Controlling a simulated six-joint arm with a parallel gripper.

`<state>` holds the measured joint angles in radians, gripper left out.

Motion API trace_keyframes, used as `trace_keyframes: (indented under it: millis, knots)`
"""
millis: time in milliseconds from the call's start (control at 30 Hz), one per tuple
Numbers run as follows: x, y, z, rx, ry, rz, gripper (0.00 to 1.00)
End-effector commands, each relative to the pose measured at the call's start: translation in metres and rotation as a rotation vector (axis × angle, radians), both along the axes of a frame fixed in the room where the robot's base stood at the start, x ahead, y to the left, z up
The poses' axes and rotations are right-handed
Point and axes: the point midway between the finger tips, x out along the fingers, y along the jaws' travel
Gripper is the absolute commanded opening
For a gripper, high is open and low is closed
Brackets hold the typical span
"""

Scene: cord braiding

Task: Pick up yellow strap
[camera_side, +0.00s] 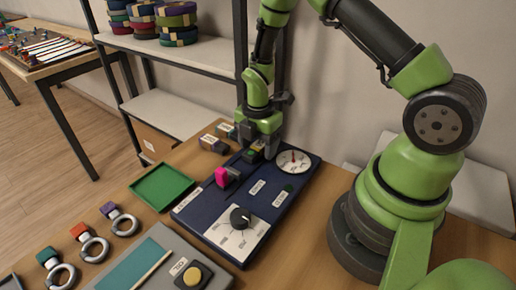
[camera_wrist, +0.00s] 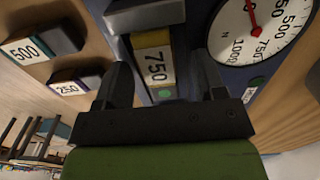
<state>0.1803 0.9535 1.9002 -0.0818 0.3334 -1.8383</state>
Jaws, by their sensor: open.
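A yellow piece with a white 750 label (camera_wrist: 156,66) shows in the wrist view on the dark blue board (camera_side: 187,207). I see no separate strap; whether this piece is the yellow strap I cannot tell. My gripper (camera_wrist: 164,76) is open, one finger on each side of the piece, with small gaps showing. In the side view my gripper (camera_side: 262,138) is low over the board's far end, beside the dial gauge (camera_side: 294,161), and mostly hides the piece.
Blocks labelled 500 (camera_wrist: 42,42) and 250 (camera_wrist: 75,84) lie beside the board. A green tray (camera_side: 162,187), ringed tags (camera_side: 95,248) and a grey box with a yellow button (camera_side: 192,275) are nearby.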

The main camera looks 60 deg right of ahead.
Motion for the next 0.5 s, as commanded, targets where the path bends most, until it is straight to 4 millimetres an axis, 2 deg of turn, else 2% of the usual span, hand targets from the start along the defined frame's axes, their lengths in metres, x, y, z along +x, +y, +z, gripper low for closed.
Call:
trace_keyframes:
  millis: [200, 400, 433, 500]
  knots:
    - [0.0003, -0.0002, -0.0003, 0.000, -0.001, -0.001, 0.62]
    - [0.0003, -0.0002, -0.0001, 0.000, -0.001, -0.001, 0.16]
    - [0.0003, -0.0002, -0.0001, 0.000, -0.001, -0.001, 0.10]
    - [0.0003, -0.0002, 0.0000, 0.000, -0.001, -0.001, 0.06]
